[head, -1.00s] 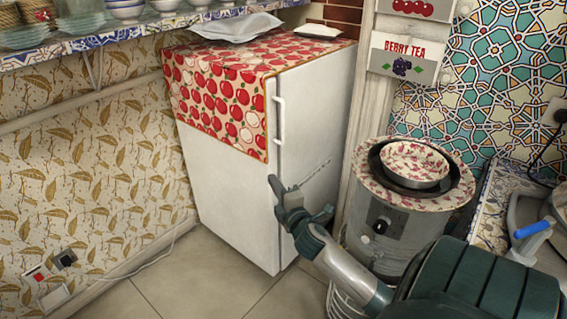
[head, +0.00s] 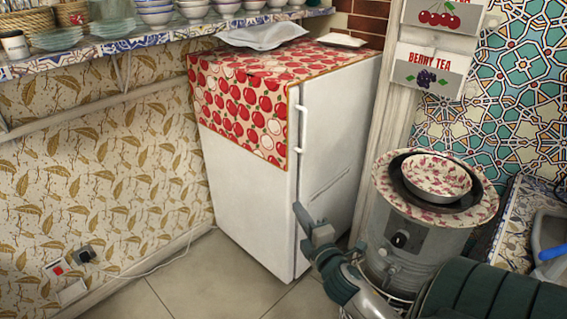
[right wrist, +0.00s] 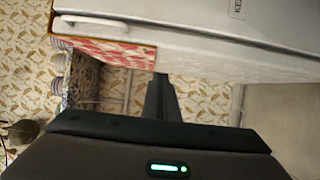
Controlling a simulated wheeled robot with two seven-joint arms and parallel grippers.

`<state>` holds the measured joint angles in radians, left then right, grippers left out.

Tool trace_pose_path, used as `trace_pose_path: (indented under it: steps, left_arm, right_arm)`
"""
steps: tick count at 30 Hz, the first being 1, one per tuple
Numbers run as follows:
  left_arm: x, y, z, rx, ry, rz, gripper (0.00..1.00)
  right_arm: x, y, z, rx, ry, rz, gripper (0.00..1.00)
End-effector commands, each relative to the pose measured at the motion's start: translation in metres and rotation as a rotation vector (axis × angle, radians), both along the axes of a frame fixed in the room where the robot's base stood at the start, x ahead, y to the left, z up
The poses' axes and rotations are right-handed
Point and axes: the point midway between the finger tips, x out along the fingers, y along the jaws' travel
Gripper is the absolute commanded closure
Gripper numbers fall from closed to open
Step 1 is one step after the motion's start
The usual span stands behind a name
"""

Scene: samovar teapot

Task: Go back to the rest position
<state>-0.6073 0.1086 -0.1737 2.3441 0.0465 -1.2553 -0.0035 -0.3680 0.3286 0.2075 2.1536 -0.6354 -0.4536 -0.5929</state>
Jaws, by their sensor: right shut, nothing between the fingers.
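My right arm comes in from the lower right of the head view. Its gripper (head: 308,222) is shut and empty, in front of the lower part of the white fridge (head: 250,195). In the right wrist view the shut fingers (right wrist: 162,98) show as a dark narrow shape, with the fridge (right wrist: 225,45) beyond them. I cannot tell from the head view how wide the gap between gripper and fridge is. My left gripper is not in view.
A metal samovar-like drum (head: 425,250) with a floral bowl (head: 437,178) on top stands right of the gripper, close to my forearm. An apple-print cloth (head: 240,100) covers the fridge top. A shelf (head: 150,35) with dishes runs along the left wall. Bare floor (head: 200,285) lies front left.

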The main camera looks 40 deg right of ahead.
Motion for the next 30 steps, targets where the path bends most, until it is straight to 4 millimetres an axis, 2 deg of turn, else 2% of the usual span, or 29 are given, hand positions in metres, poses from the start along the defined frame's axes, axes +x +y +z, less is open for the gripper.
trace_pose_path:
  steps: [8,11,14,17,20,24,27,30]
  left_arm:
    - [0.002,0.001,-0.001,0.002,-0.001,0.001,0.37]
    - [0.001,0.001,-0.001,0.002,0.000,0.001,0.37]
    - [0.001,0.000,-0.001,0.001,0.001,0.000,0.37]
    - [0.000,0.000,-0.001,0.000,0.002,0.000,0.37]
    - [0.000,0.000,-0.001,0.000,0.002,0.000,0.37]
    - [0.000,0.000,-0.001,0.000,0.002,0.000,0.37]
    - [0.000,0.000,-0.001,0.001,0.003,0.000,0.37]
    - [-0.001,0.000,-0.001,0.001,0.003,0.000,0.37]
  right_arm:
    - [0.000,0.000,-0.001,0.004,0.001,0.000,1.00]
    - [-0.002,0.004,-0.007,0.036,0.010,-0.003,1.00]
    - [-0.009,0.013,-0.024,0.125,0.034,-0.013,1.00]
    - [-0.021,0.031,-0.052,0.271,0.078,-0.033,1.00]
    - [-0.039,0.058,-0.088,0.465,0.144,-0.064,1.00]
    - [-0.077,0.112,-0.142,0.766,0.272,-0.131,1.00]
    - [-0.108,0.154,-0.173,0.961,0.373,-0.187,1.00]
    - [-0.134,0.189,-0.192,1.102,0.458,-0.235,1.00]
